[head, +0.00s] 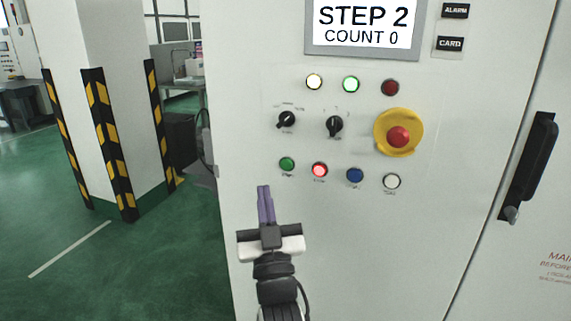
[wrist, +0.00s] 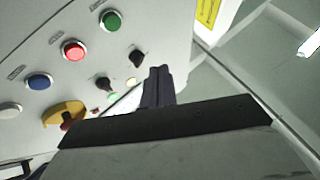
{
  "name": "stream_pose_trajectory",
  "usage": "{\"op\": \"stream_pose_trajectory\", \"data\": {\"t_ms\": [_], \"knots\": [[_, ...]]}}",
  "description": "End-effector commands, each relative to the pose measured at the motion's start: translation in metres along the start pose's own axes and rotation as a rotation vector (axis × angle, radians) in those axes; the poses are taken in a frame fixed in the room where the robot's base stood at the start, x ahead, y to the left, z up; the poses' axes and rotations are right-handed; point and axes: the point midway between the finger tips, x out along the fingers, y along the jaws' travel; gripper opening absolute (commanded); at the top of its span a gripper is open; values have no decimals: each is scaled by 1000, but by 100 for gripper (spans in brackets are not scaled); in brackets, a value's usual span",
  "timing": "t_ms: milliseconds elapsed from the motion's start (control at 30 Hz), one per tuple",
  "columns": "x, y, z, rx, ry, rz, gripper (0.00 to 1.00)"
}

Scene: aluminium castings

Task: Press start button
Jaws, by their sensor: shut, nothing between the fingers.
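The control panel on the white cabinet (head: 340,235) has a lower row of buttons. The green button (head: 287,164) is at the left end of that row and looks unlit; its label is too small to read surely. It also shows at the top of the wrist view (wrist: 111,21). Beside it is a lit red button (head: 320,170), then a blue button (head: 355,175) and a white button (head: 391,181). My gripper (head: 264,188) is shut and empty, its purple fingers pointing up, below and left of the green button in the head view. I see no contact with the button.
Above the row are two black knobs (head: 286,120) (head: 334,126) and a red emergency stop (head: 398,137) on a yellow base. Higher are three lamps and a screen (head: 362,24) reading STEP 2, COUNT 0. A black door handle (head: 530,165) stands at right; a striped pillar (head: 115,120) at left.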

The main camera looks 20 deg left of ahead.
Motion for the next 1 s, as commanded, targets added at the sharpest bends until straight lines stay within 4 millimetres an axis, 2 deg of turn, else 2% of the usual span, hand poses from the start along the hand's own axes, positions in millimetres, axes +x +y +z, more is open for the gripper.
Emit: {"op": "stream_pose_trajectory", "data": {"t_ms": [367, 700, 1000], "knots": [[7, 4, 6, 0, 2, -1, 0], [39, 28, 29, -1, 2, -1, 0], [59, 42, 43, 0, 3, -1, 0]]}}
